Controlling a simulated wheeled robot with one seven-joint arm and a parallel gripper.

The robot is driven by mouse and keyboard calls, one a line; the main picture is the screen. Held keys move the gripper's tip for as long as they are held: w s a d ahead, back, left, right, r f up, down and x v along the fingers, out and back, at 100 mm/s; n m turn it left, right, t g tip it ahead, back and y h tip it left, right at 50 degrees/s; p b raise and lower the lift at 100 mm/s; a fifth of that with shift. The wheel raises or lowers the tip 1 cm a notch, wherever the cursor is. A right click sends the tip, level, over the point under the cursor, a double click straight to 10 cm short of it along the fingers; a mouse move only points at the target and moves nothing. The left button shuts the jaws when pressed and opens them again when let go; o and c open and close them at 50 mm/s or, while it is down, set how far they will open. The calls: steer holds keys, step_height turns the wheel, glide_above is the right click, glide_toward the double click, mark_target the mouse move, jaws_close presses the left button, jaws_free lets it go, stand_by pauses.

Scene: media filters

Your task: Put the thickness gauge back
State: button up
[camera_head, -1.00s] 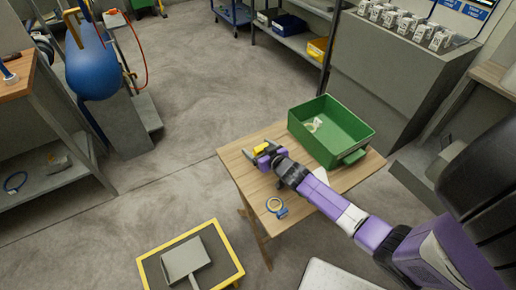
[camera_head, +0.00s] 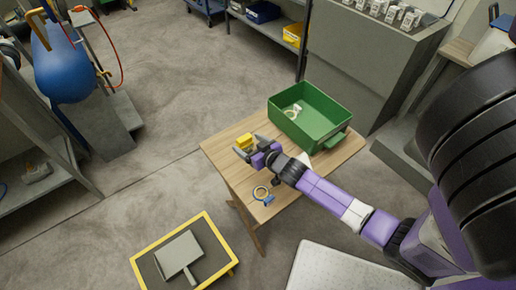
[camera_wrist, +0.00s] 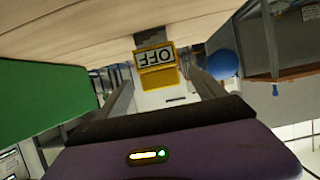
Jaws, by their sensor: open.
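A small yellow device (camera_head: 245,142), which I take to be the thickness gauge, is at the left part of the wooden table (camera_head: 228,172). In the wrist view its yellow body (camera_wrist: 156,62) has a display or label reading OFF, shown upside down. My gripper (camera_head: 247,147) reaches over the table from the right, fingers pointing left at the device. The jaws (camera_wrist: 162,84) are open, one finger on each side of the device's line in the wrist view. I see no contact between fingers and device.
A green bin (camera_head: 335,120) with a pale ring-shaped item inside stands at the table's back right. A blue-and-tan ring item (camera_head: 262,193) lies near the front edge. A yellow-framed stand (camera_head: 143,254) with a grey dustpan-like item is at lower left.

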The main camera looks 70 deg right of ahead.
steer(key=s+a+r+n+t+y, duration=0.1)
steer(key=s+a+r+n+y, duration=0.15)
steer(key=s+a+r, duration=0.6)
steer(key=s+a+r+n+t+y, duration=0.1)
steer(key=s+a+r+n+y, duration=0.15)
steer(key=s+a, duration=0.75)
steer(key=s+a+r+y, duration=0.1)
steer(key=a+r, duration=0.4)
steer(key=a, duration=0.3)
steer(key=s+a+r+n+t+y, duration=0.1)
steer(key=a+r, duration=0.5)
steer(key=a, duration=0.2)
steer(key=shift+r, duration=0.2)
